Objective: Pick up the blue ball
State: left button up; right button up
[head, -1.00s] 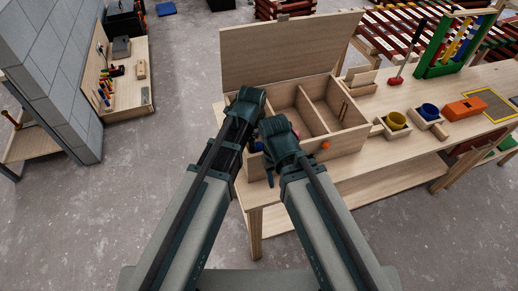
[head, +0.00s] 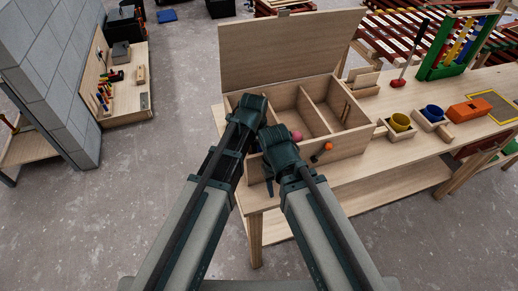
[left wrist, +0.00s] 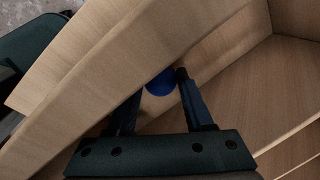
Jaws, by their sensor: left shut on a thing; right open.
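The blue ball (left wrist: 160,82) shows in the left wrist view between the two fingers of my left gripper (left wrist: 158,88), which is shut on it. A wooden wall of the box crosses in front and hides part of one finger. In the head view my left arm reaches the left part of the open wooden box (head: 348,145); its fingers and the blue ball are hidden there. My right gripper (head: 291,168) is open and empty at the front of the box, close beside my left arm.
The box has several compartments and a raised lid (head: 285,55). A pink ball (head: 296,136) lies inside it. An orange ball-shaped piece (head: 328,146) is at its front wall.

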pick_arm(q)
grip_shut()
jog(key=shift+r, duration=0.1)
pick_arm(e)
jog(key=shift+r, duration=0.1)
pick_arm(q)
notch_tip(320, 180, up, 10)
jog(key=p, duration=1)
pick_arm(e)
notch_tip(320, 180, up, 10)
